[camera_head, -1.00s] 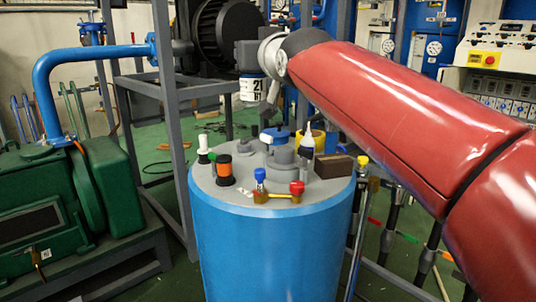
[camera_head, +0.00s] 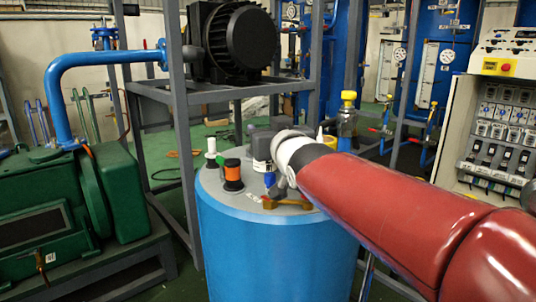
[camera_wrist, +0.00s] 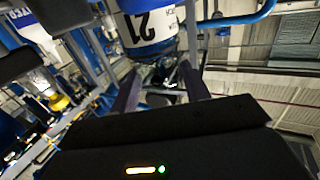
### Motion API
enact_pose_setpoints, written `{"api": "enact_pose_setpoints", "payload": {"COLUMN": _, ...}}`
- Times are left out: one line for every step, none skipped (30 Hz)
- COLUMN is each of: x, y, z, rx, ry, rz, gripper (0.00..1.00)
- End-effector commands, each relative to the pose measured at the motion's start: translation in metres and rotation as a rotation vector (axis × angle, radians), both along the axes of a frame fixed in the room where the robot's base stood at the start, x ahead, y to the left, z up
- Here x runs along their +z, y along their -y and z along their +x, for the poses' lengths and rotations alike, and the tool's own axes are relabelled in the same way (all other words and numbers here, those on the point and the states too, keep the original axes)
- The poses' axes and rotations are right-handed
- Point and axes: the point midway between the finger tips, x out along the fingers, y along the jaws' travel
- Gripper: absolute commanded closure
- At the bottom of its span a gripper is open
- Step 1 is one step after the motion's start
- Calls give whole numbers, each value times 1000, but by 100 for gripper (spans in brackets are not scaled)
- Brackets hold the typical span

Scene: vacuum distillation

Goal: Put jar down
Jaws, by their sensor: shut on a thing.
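My wrist and arm cover much of the drum top. I cannot tell whether the jar touches the drum top.
An orange-and-black spool (camera_head: 233,175) and a white bottle (camera_head: 211,149) stand at the drum's left. A blue-capped item (camera_head: 270,180) and a brass-coloured fitting (camera_head: 290,203) are near its front. A grey frame (camera_head: 180,120) stands behind, a green machine (camera_head: 75,210) left.

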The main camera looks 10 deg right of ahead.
Motion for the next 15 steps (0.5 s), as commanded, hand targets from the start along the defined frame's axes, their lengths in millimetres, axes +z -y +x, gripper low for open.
{"api": "enact_pose_setpoints", "payload": {"x": -2, "y": 0, "z": 0, "rx": 0, "ry": 2, "rz": 0, "gripper": 100}}
{"api": "enact_pose_setpoints", "payload": {"x": -4, "y": 0, "z": 0, "rx": 0, "ry": 2, "rz": 0, "gripper": 100}}
{"api": "enact_pose_setpoints", "payload": {"x": -8, "y": 0, "z": 0, "rx": 0, "ry": 1, "rz": -1, "gripper": 100}}
{"api": "enact_pose_setpoints", "payload": {"x": -12, "y": 0, "z": 0, "rx": 0, "ry": 0, "rz": -1, "gripper": 100}}
{"api": "enact_pose_setpoints", "payload": {"x": -16, "y": 0, "z": 0, "rx": 0, "ry": 0, "rz": -2, "gripper": 100}}
{"api": "enact_pose_setpoints", "payload": {"x": -23, "y": 0, "z": 0, "rx": 0, "ry": -1, "rz": -2, "gripper": 100}}
{"api": "enact_pose_setpoints", "payload": {"x": -27, "y": 0, "z": 0, "rx": 0, "ry": -2, "rz": -2, "gripper": 100}}
{"api": "enact_pose_setpoints", "payload": {"x": -31, "y": 0, "z": 0, "rx": 0, "ry": -1, "rz": -1, "gripper": 100}}
{"api": "enact_pose_setpoints", "payload": {"x": -36, "y": 0, "z": 0, "rx": 0, "ry": -1, "rz": 0, "gripper": 100}}
{"api": "enact_pose_setpoints", "payload": {"x": -39, "y": 0, "z": 0, "rx": 0, "ry": -1, "rz": 0, "gripper": 100}}
{"api": "enact_pose_setpoints", "payload": {"x": -41, "y": 0, "z": 0, "rx": 0, "ry": 1, "rz": 0, "gripper": 100}}
{"api": "enact_pose_setpoints", "payload": {"x": -43, "y": 0, "z": 0, "rx": 0, "ry": 1, "rz": 0, "gripper": 100}}
{"api": "enact_pose_setpoints", "payload": {"x": -44, "y": 0, "z": 0, "rx": 0, "ry": 1, "rz": 0, "gripper": 100}}
{"api": "enact_pose_setpoints", "payload": {"x": -44, "y": 0, "z": 0, "rx": 0, "ry": 1, "rz": -1, "gripper": 100}}
{"api": "enact_pose_setpoints", "payload": {"x": -44, "y": 0, "z": 0, "rx": 0, "ry": 2, "rz": -1, "gripper": 100}}
